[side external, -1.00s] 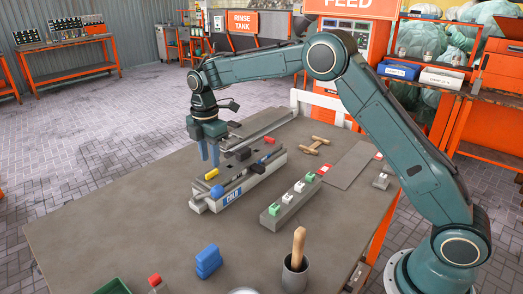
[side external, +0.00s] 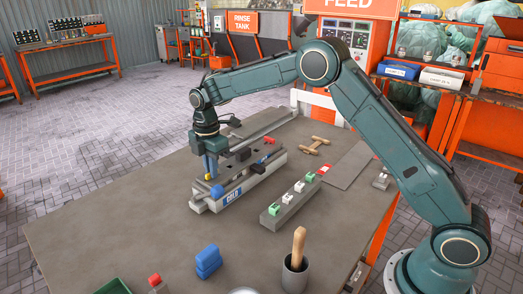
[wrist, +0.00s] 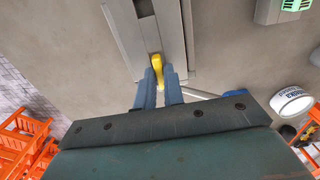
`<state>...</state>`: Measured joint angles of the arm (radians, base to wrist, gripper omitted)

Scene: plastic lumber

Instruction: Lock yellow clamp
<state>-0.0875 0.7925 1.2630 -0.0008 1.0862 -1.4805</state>
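The yellow clamp (side external: 208,176) is a small yellow handle at the left end of the grey fixture (side external: 240,180), partly hidden by my gripper in the side view. In the wrist view the yellow clamp (wrist: 156,61) lies at my fingertips. My gripper (side external: 211,172) points down over that end of the fixture. In the wrist view my gripper (wrist: 160,78) shows two blue fingers with a narrow gap, the clamp at their tips. I cannot tell whether the fingers press on it. A blue handle (side external: 217,191) sits just in front, with a red one (side external: 269,141) at the far end.
A grey block with green and white clips (side external: 290,200) lies right of the fixture. A cup with a wooden handle (side external: 295,275), blue blocks (side external: 208,261) and a green bin (side external: 114,287) are nearer the front. The table (side external: 110,225) is clear at left.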

